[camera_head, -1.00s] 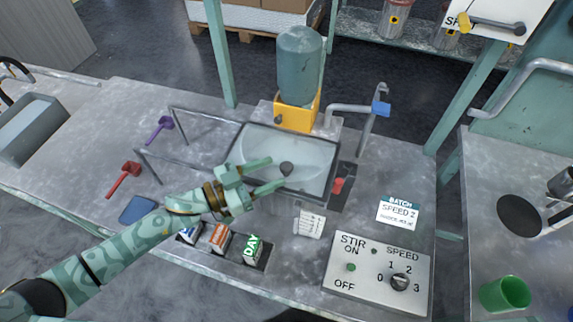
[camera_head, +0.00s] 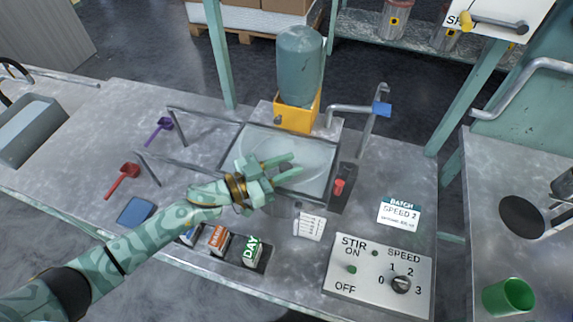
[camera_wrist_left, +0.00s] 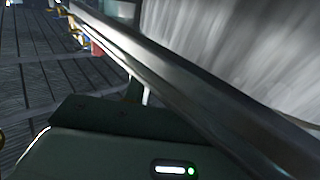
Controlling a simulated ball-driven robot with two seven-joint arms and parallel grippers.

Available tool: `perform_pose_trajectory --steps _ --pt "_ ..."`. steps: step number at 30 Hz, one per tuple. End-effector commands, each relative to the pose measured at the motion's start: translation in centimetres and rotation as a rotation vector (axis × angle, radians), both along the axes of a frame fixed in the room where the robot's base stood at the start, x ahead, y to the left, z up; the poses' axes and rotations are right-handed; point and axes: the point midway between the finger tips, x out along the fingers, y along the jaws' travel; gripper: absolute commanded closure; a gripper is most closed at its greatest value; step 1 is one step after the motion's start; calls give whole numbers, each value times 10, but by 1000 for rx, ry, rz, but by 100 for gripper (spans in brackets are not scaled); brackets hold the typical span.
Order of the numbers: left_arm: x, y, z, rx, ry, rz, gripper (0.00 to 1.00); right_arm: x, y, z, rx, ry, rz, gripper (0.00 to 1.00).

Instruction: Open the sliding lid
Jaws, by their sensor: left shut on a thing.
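The sliding lid (camera_head: 312,152) is a pale, see-through panel in a grey metal frame over the tank in the middle of the bench. Two rails (camera_head: 205,115) run from it to the left. The lid's dark knob is hidden at my left gripper (camera_head: 295,164), which lies over the lid's near part. The gripper is shut on what seems to be this knob; the fingers show a narrow gap. In the left wrist view a blurred metal bar (camera_wrist_left: 185,85) crosses close by, and the knob does not show. My right gripper is not in view.
A yellow dispenser (camera_head: 296,110) with a grey-green tank stands behind the lid. A red knob (camera_head: 339,185) is at its right. Small cartons (camera_head: 218,240) and a control panel (camera_head: 378,277) line the front. Red (camera_head: 124,180) and purple (camera_head: 158,127) scoops lie left.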

Motion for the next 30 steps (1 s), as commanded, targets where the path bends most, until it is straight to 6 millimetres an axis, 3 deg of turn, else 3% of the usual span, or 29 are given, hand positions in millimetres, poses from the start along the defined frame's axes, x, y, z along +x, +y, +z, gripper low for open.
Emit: perform_pose_trajectory --steps 8,21,30 --pt "12 36 -1 4 0 3 100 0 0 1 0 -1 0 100" --pt "52 157 -4 4 1 4 100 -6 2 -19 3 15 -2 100" --pt "68 209 -3 2 1 3 100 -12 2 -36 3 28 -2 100"
